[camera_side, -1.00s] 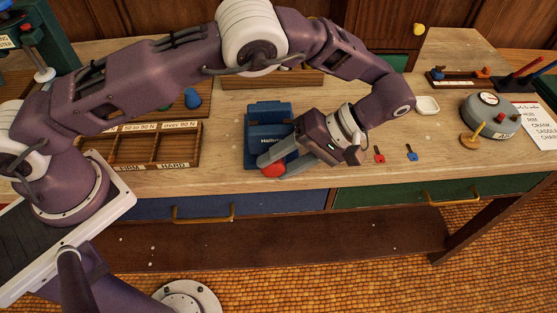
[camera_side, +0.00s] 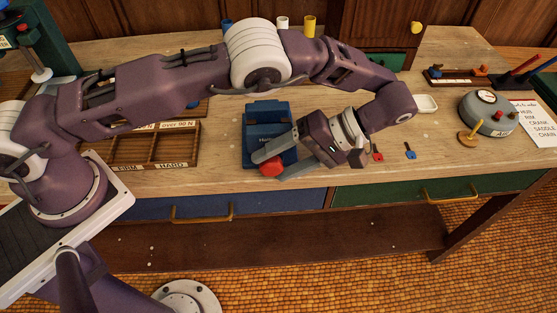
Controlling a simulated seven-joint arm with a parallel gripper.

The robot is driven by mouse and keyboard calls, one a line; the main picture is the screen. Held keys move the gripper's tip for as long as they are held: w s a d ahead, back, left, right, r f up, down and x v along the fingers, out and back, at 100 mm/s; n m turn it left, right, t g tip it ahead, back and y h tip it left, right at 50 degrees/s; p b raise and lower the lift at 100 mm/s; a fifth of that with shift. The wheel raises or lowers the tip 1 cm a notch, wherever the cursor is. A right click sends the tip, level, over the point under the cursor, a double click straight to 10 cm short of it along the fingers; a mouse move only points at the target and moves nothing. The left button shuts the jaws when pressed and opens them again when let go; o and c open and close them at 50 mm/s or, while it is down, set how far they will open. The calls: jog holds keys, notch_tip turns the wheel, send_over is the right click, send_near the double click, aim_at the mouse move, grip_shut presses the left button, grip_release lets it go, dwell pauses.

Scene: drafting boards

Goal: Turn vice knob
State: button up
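The blue vice (camera_side: 257,113) stands on the bench near its front edge, partly hidden behind my gripper. Its round red knob (camera_side: 271,169) faces the front edge. My gripper (camera_side: 268,166) reaches in from the right with its two grey fingers at the knob. One finger passes above the knob and the other lies on its right side, so the knob sits between the fingertips. I cannot tell whether the fingers press on it or stand slightly apart from it.
A wooden sorting tray (camera_side: 197,153) is left of the vice. A red key-like piece (camera_side: 377,153) and a blue one (camera_side: 410,151) lie to the right. A grey round gauge (camera_side: 487,115) and a white dish (camera_side: 427,104) stand farther right. The front-right bench top is mostly clear.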

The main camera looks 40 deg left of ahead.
jog(key=shift+r, duration=0.1)
dwell(0.4)
jog(key=t+h, duration=0.3)
jog(key=shift+s+a+r, duration=0.2)
jog(key=shift+r, duration=0.05)
jog(key=t+h, duration=0.4)
jog(key=shift+s+a+r, duration=0.1)
jog(key=shift+s+a, duration=0.25)
jog(key=shift+a, duration=0.05)
jog(key=shift+t+h, duration=0.3)
jog(key=shift+t, duration=0.1)
notch_tip(320, 180, up, 8)
jog(key=shift+w+f, duration=0.1)
jog(key=s+a+r+m+t, duration=0.5)
jog(key=s+a+r+m, duration=0.3)
jog(key=s+a+r, duration=0.5)
jog(key=shift+s+a+r+m, duration=0.3)
jog(key=shift+s+a, duration=0.2)
jog(key=shift+s, duration=0.05)
